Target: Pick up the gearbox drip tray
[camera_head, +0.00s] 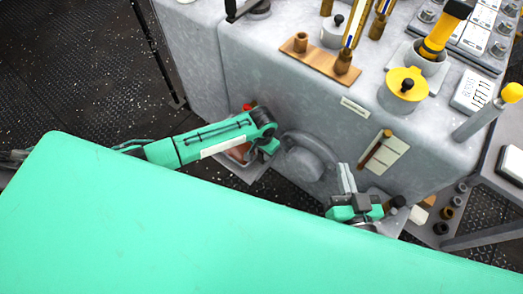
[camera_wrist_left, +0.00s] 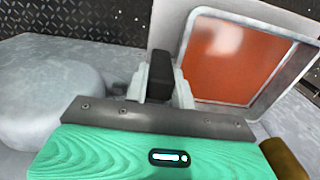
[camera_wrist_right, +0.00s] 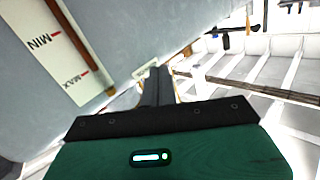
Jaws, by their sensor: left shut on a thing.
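The gearbox drip tray (camera_head: 252,174) is a grey square pan holding reddish-brown liquid. It sits low beside the grey machine, partly hidden by my left arm in the head view. In the left wrist view the tray (camera_wrist_left: 287,72) fills the right side. My right gripper (camera_head: 347,178) is in front of the machine, right of the round boss, away from the tray. Its fingers (camera_wrist_right: 157,85) look shut together, with nothing visible between them.
The grey machine housing (camera_head: 300,90) rises behind both grippers, with a round boss (camera_head: 306,160) between them. A MIN/MAX gauge plate (camera_head: 384,160) is on its face. Bottles and caps (camera_head: 440,213) stand low on the right. Dark deck floor (camera_head: 80,60) is open at left.

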